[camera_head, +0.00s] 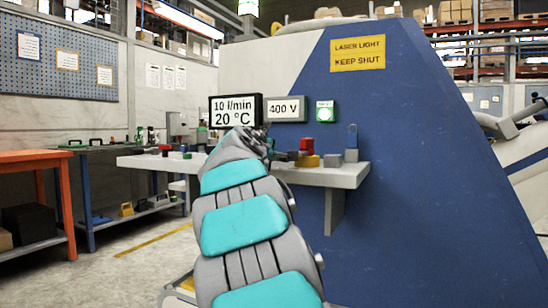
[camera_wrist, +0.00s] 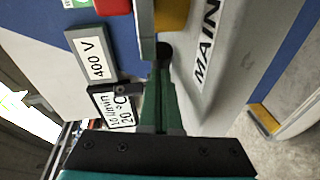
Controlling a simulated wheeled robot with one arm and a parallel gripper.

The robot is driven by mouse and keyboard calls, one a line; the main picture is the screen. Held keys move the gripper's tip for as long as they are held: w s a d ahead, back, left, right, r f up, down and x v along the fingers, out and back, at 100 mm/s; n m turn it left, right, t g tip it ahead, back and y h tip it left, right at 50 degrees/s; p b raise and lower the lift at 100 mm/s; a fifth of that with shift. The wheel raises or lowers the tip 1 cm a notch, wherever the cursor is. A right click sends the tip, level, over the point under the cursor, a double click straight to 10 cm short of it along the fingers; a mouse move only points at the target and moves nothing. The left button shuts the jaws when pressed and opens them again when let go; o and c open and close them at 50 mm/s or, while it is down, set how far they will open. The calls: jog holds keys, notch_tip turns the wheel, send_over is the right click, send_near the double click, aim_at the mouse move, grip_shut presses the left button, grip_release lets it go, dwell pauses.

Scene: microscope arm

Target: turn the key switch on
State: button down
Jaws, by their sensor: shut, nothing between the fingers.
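My gripper (camera_wrist: 163,55) shows in the wrist view as dark green fingers, shut together and empty. Their tips are by a small black round part, beside a pale grey bar (camera_wrist: 147,30). I cannot tell if these belong to the key switch, which I cannot clearly make out in either view. A red part (camera_wrist: 113,6) and a yellow part (camera_wrist: 172,15) lie just beyond the tips. In the head view, my arm covers part of the shelf (camera_head: 340,176), and the gripper end is left of the red part on its yellow base (camera_head: 306,160).
A grey block with an upright blue lever (camera_head: 352,137) stands right of the red part. The blue housing (camera_head: 400,150) stands behind.

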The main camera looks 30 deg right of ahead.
jog(key=a, duration=0.2)
jog(key=a+r, duration=0.1)
jog(key=a, duration=0.1)
jog(key=shift+s+a, duration=0.1)
jog(key=shift+a, duration=0.05)
jog(key=s+p+v, duration=0.1)
jog(key=v, duration=0.8)
